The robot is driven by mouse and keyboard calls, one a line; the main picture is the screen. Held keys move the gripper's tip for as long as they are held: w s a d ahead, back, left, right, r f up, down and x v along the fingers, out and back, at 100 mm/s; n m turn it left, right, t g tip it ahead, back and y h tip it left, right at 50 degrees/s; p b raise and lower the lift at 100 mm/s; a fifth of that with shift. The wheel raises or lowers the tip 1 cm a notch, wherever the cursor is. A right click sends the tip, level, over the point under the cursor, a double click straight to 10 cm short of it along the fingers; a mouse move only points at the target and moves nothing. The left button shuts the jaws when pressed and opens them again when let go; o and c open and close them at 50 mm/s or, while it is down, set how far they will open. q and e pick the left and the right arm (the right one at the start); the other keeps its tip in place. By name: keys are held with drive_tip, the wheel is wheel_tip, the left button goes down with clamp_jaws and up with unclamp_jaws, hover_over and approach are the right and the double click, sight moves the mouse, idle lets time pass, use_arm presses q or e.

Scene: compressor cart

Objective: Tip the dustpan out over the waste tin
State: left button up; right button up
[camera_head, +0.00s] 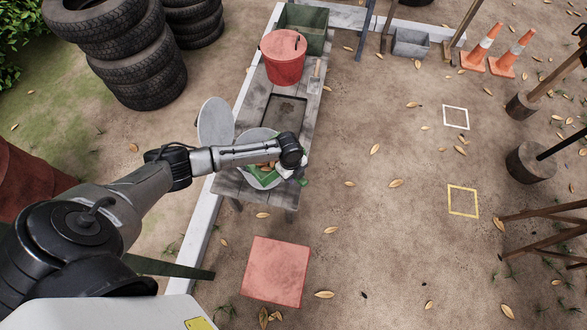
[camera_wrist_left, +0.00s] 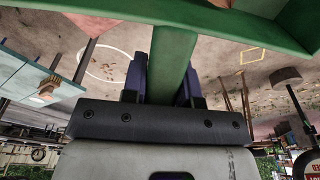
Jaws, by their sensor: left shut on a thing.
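My left gripper (camera_head: 290,168) is shut on the green dustpan (camera_head: 250,171), at the near end of the bench. In the left wrist view its green handle (camera_wrist_left: 174,62) sits between the dark fingers, with a wider green part across the top. In the head view the dustpan overlaps the round grey waste tin (camera_head: 246,141), whose round lid (camera_head: 215,122) stands up at its left. Brown bits show around the dustpan; whether they lie in it or in the tin I cannot tell. My wrist hides part of both. The right gripper is not in view.
The wooden bench (camera_head: 235,188) also carries a red bucket (camera_head: 284,62), a green box (camera_head: 305,22) and a small hand tool (camera_head: 315,78). A red square (camera_head: 275,271) lies on the ground nearby. Stacked tyres (camera_head: 145,60) stand left. The ground right of the bench is mostly clear.

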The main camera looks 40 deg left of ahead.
use_arm(q)
drive_tip(key=shift+a+r+h, duration=0.25)
drive_tip(key=shift+a+h, duration=0.25)
drive_tip(key=shift+a, duration=0.05)
drive_tip(key=shift+w+a+r+h, duration=0.15)
drive_tip(key=shift+a+r+h, duration=0.45)
drive_tip(key=shift+r, duration=0.15)
drive_tip(key=shift+w+a+r+h+b, duration=0.15)
drive_tip(key=shift+a+r+h+b, duration=0.25)
drive_tip(key=shift+a+r+h, duration=0.9)
drive_tip(key=shift+g+h, duration=0.3)
drive_tip(key=shift+h, duration=0.6)
drive_tip(key=shift+b+v, duration=0.75)
drive_tip(key=shift+v, duration=1.5)
drive_tip(key=shift+r, duration=0.2)
